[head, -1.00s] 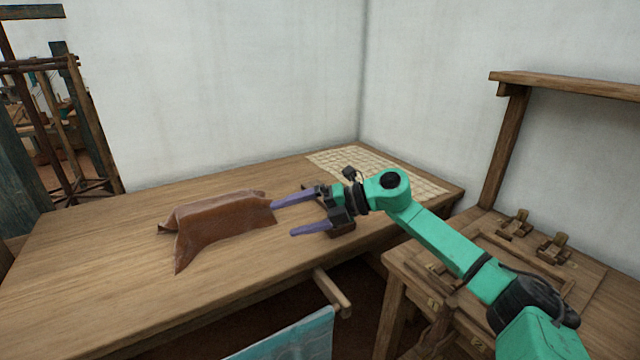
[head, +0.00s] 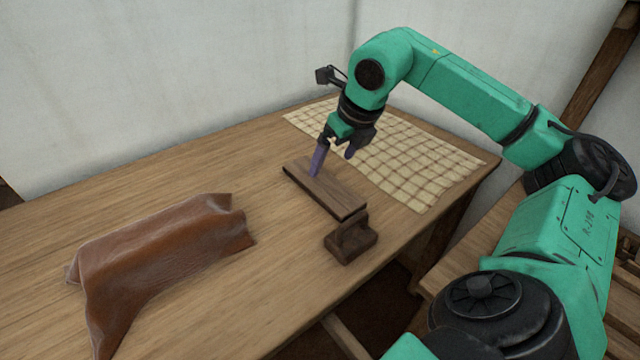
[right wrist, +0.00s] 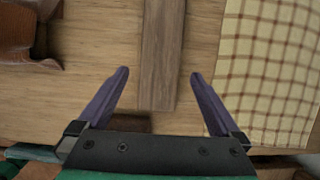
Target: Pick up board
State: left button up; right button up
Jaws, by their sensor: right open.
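The board (head: 323,192) is a flat dark-brown plank lying on the wooden table. In the right wrist view the board (right wrist: 161,50) runs lengthwise between my finger lines. My right gripper (head: 332,166) is open, fingers pointing down over the far part of the board. One purple finger overlaps the board in the head view; whether it touches is unclear. In the right wrist view my right gripper (right wrist: 160,74) has one finger on each side of the board, with gaps to both. My left gripper is out of view.
A small dark wooden block (head: 350,243) stands at the board's near end. A checked cloth (head: 400,165) lies just right of the board. A draped brown leather piece (head: 165,250) lies to the left. A white wall (head: 180,80) rises behind the table.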

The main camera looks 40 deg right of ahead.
aim_at(321, 182)
jog(key=x, duration=0.9)
jog(key=shift+w+d, duration=0.1)
jog(key=shift+w, duration=0.1)
jog(key=shift+r, duration=0.1)
jog(key=c, duration=1.2)
jog(key=shift+r, duration=0.1)
